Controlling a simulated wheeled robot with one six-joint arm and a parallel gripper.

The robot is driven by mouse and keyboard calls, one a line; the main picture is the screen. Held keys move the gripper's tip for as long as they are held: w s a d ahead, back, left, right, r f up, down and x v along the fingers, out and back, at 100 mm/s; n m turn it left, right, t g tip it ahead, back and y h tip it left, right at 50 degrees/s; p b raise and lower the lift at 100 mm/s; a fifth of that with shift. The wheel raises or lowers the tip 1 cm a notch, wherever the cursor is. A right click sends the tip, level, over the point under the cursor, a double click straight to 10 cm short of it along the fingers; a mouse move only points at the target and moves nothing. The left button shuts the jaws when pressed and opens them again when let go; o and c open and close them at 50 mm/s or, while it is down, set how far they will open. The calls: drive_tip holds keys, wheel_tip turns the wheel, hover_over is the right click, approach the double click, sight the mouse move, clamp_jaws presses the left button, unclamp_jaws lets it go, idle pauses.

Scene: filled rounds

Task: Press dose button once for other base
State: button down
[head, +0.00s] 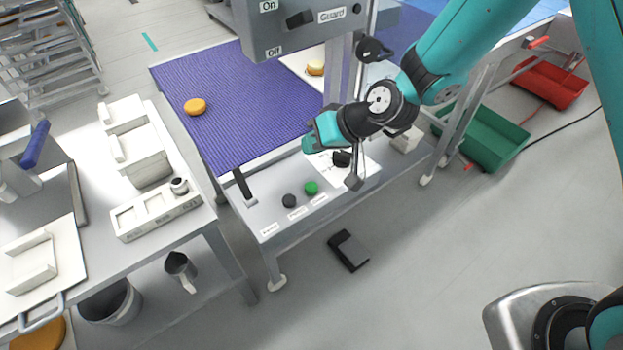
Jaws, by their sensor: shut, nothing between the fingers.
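A black round button (289,200) and a green round button (311,187) stand on the grey front panel (270,213) of the machine. Small labels lie in front of them, too small to read, so I cannot tell which is the dose button. A black lever (243,187) stands to their left. My gripper (354,183) is shut and empty, pointing down to the right of the green button and apart from it. An orange-brown round base (195,106) lies on the purple belt (243,110). A paler, yellow-topped round (316,68) sits farther back, right of the belt.
A grey switch box (290,28) marked On, Off and Guard hangs at the top. A black pedal (348,250) lies on the floor in front. A side table (190,240) with white blocks is at left. Green (484,140) and red (550,82) crates stand right. Front floor is mostly clear.

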sight(313, 185)
drive_tip(key=shift+f, duration=0.15)
wheel_tip(313, 185, down, 9)
drive_tip(key=b, duration=0.6)
drive_tip(key=shift+r, duration=0.2)
idle(1.8)
drive_tip(key=shift+f+b, duration=0.4)
drive_tip(key=shift+b, duration=0.25)
drive_tip(key=shift+f+b, duration=0.5)
drive_tip(key=shift+f, duration=0.05)
idle(0.4)
drive_tip(key=shift+r, duration=0.1)
drive_tip(key=shift+r+p, duration=0.7)
drive_tip(key=shift+r, duration=0.2)
drive_tip(key=shift+r, duration=0.1)
drive_tip(key=shift+r+p, duration=1.65)
drive_tip(key=shift+r, duration=0.75)
